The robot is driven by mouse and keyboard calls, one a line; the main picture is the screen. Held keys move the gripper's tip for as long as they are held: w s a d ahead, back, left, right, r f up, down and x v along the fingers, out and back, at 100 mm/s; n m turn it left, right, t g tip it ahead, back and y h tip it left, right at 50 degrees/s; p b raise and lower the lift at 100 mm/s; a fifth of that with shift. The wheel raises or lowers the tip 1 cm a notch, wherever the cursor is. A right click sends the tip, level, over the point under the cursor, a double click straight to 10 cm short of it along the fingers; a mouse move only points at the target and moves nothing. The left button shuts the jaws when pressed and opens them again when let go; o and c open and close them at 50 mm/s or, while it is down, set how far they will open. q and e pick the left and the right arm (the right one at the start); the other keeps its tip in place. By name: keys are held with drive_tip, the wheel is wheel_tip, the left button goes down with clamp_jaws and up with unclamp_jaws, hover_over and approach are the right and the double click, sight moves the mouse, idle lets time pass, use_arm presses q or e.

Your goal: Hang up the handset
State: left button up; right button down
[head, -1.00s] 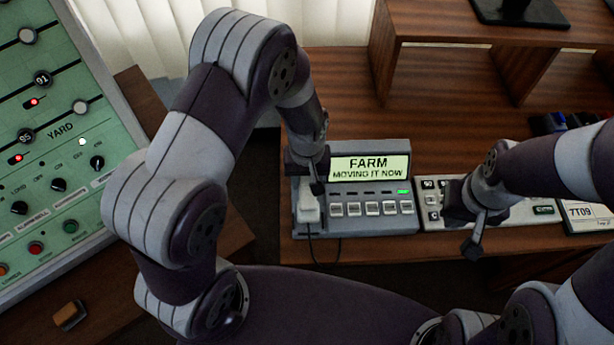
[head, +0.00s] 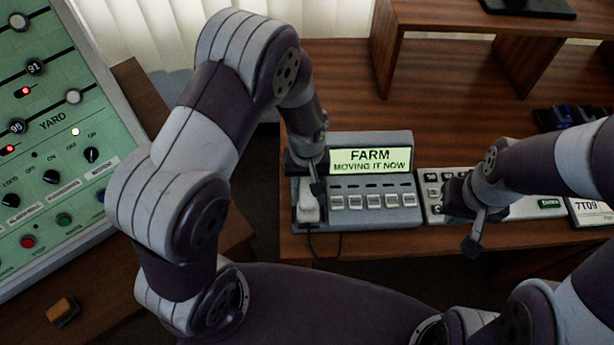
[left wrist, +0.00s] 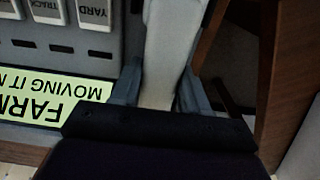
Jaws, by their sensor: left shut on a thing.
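The white handset (head: 308,204) is at the left end of the grey phone unit (head: 384,222), lengthwise along it. Its near end and cord show in the head view; its far part is hidden by my left gripper. My left gripper (head: 309,180) is shut on the handset, and the left wrist view shows the handset (left wrist: 168,50) between its two fingers. The handset looks down in its place on the unit, but I cannot see the contact under it. The unit's screen (head: 371,160) reads "FARM MOVING IT NOW". My right gripper (head: 477,228) is in front of the keypad.
A keypad panel (head: 434,196) stands right of the phone unit, with a card marked 7T09 (head: 590,208) beyond it. A green YARD control panel (head: 50,150) is at the left. A wooden shelf (head: 450,22) stands behind. Bare desk lies behind the phone.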

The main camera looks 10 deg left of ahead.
use_arm(q)
drive_tip(key=o, duration=1.2)
drive_tip(key=shift+o, duration=0.2)
wheel_tip(320, 180, up, 13)
drive_tip(key=shift+f+p, duration=0.2)
drive_tip(key=shift+p, duration=0.15)
